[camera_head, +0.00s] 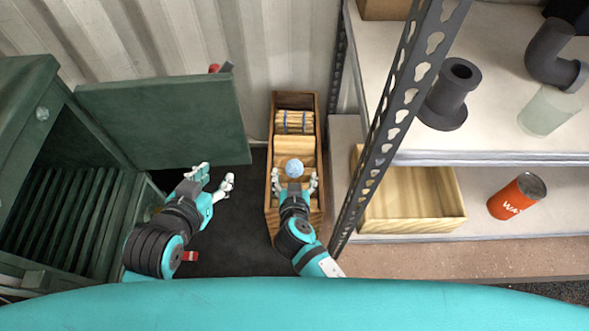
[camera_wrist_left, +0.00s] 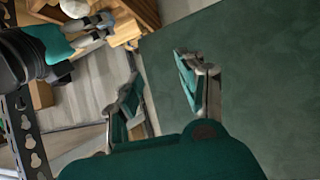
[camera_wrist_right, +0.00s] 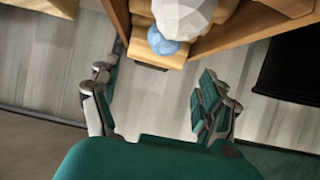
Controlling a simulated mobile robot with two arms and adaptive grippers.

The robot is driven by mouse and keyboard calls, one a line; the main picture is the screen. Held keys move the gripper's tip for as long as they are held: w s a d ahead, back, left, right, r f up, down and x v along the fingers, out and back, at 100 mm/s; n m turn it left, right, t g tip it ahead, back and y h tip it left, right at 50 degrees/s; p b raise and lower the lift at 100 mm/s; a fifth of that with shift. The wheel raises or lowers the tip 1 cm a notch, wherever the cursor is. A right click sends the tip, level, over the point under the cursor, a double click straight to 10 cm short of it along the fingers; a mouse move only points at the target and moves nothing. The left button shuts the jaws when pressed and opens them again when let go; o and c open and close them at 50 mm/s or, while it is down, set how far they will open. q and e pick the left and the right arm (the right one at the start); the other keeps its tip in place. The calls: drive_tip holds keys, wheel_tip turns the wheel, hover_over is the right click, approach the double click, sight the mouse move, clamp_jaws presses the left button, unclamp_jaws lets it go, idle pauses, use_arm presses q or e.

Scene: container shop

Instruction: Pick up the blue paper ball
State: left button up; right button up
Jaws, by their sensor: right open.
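The blue paper ball (camera_head: 294,168) shows in the head view at the narrow wooden box (camera_head: 269,208), by my right gripper. In the right wrist view a small light-blue ball (camera_wrist_right: 162,42) sits beside a larger whitish faceted ball (camera_wrist_right: 182,14), beyond the fingertips. My right gripper (camera_head: 295,182) is open, its fingers spread at either side just below the ball in the head view; no contact can be made out. Its fingers also show empty in the right wrist view (camera_wrist_right: 155,80). My left gripper (camera_head: 215,177) is open and empty, left of the box.
A green cabinet (camera_head: 40,120) with an open door (camera_head: 165,120) stands at the left. Bundled sticks (camera_head: 294,121) lie in the box's far end. A metal shelf post (camera_head: 385,130) rises close on the right; the shelves hold a wooden tray (camera_head: 455,200) and an orange can (camera_head: 516,196).

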sight(294, 164)
drive_tip(key=x, duration=0.4)
drive_tip(key=shift+s+b, duration=0.1)
drive_tip(key=shift+b, duration=0.3)
use_arm(q)
drive_tip(key=w+r+t, duration=0.1)
drive_tip(key=r+t, duration=0.1)
drive_tip(key=r, duration=0.1)
drive_tip(key=w+d+r+t+h+b, duration=0.1)
drive_tip(key=r+t, duration=0.1)
drive_tip(key=r, duration=0.1)
drive_tip(key=w+d+r+t+h, duration=0.1)
drive_tip(key=w+r+t, duration=0.1)
drive_tip(key=r, duration=0.2)
drive_tip(key=shift+w+d+t+b, duration=0.1)
drive_tip(key=shift+d+t+b, duration=0.15)
drive_tip(key=shift+t+b, duration=0.05)
use_arm(e)
drive_tip(key=x, duration=0.4)
drive_tip(key=shift+f, duration=0.25)
use_arm(q)
drive_tip(key=shift+r, duration=0.3)
use_arm(e)
drive_tip(key=shift+w, duration=0.25)
drive_tip(key=c, duration=1)
drive_tip(key=shift+r, duration=0.1)
